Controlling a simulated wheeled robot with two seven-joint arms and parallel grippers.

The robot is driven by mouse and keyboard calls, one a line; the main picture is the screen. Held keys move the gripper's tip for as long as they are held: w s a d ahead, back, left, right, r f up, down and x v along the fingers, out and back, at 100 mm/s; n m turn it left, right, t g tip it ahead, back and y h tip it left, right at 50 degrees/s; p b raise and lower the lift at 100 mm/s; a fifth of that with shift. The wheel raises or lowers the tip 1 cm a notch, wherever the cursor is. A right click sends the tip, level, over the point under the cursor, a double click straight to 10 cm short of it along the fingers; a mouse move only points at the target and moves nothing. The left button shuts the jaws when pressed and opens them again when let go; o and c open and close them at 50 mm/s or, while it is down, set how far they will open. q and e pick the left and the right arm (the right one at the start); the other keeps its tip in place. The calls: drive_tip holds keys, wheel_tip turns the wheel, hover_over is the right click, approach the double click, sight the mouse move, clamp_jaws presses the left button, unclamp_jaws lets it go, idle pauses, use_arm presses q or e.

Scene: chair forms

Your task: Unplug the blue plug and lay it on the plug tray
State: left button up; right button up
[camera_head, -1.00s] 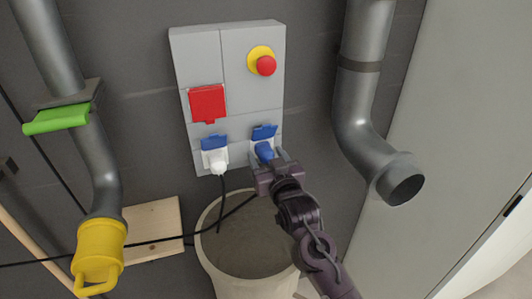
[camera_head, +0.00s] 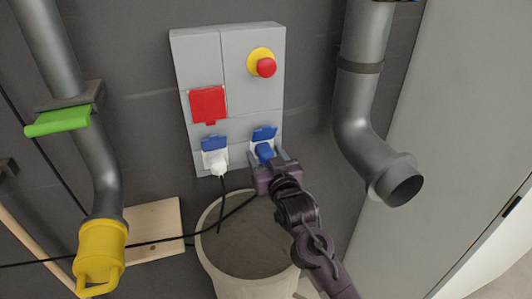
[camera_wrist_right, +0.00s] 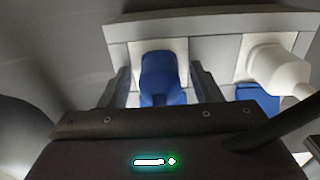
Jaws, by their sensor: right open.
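The blue plug (camera_head: 264,152) sits in the lower right socket of the grey wall box (camera_head: 200,60), under a raised blue flap. My right gripper (camera_head: 271,158) is at this plug. In the right wrist view, the blue plug (camera_wrist_right: 160,76) shows between the two open fingers (camera_wrist_right: 162,88), with a visible gap on each side. I cannot identify a plug tray for sure. My left gripper is not in view.
A white plug (camera_head: 218,167) with a black cable is in the socket just left. A red cover (camera_head: 207,104) and red stop button (camera_head: 266,67) are above. A large round bin (camera_head: 208,260) stands below. Grey pipes (camera_head: 352,105) flank the box.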

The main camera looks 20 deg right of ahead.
idle(0.8)
clamp_jaws()
drive_tip(key=shift+p, duration=0.35)
drive_tip(key=shift+s+f, duration=0.1)
drive_tip(key=shift+s, duration=0.05)
drive_tip(key=shift+s, duration=0.2)
drive_tip(key=shift+s+p, duration=0.45)
drive_tip(key=shift+s, duration=0.45)
drive_tip(key=shift+s+d+p, duration=0.1)
drive_tip(key=shift+s+p, duration=0.65)
drive_tip(key=shift+s, duration=1)
